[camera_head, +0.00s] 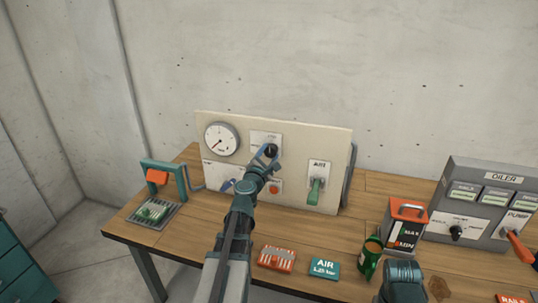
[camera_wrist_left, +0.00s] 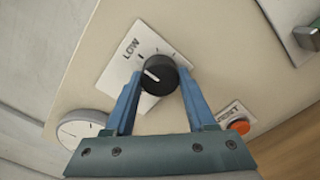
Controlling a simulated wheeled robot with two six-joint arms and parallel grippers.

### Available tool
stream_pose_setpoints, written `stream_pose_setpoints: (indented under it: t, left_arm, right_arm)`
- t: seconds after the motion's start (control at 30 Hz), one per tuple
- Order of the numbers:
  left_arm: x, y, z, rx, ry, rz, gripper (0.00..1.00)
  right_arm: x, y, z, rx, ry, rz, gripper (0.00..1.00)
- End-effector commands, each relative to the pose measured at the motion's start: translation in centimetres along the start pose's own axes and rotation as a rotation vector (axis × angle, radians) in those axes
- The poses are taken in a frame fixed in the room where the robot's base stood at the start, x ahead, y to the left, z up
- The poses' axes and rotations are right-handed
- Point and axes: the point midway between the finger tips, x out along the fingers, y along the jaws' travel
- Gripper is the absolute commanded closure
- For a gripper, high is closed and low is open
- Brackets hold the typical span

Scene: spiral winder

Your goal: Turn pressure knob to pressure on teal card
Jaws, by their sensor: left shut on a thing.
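The black pressure knob (camera_head: 271,150) sits on a white plate on the upright cream panel (camera_head: 232,116). In the left wrist view the knob (camera_wrist_left: 159,74) shows a white pointer toward the left, on the side below the word LOW. My left gripper (camera_head: 266,153) has its blue fingers on both sides of the knob and is shut on it; the fingers also show in the left wrist view (camera_wrist_left: 160,88). The round gauge (camera_head: 221,139) has its needle pointing to the lower left. The teal card (camera_head: 324,267) lies on the table; it reads AIR, with a smaller line too blurred to read.
The panel also has an AIR lever with a green handle (camera_head: 315,190) and a red button (camera_head: 273,188).

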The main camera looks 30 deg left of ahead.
Motion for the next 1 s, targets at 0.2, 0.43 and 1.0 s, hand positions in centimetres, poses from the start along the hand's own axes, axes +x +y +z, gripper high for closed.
stream_pose_setpoints:
  t: [0.2, 0.43, 1.0]
  left_arm:
    - [-0.02, -0.03, 0.01, 0.003, -0.001, -0.001, 1.0]
    - [-0.03, -0.03, 0.02, 0.062, -0.001, -0.001, 1.0]
    - [-0.07, 0.02, 0.05, 0.554, -0.001, -0.001, 1.0]
  right_arm:
    - [0.01, 0.0, 0.0, 0.0, 0.0, 0.0, 0.5]
    - [0.0, 0.0, 0.0, 0.0, 0.0, 0.0, 0.5]
    - [-0.05, 0.01, 0.0, 0.0, 0.0, 0.0, 0.5]
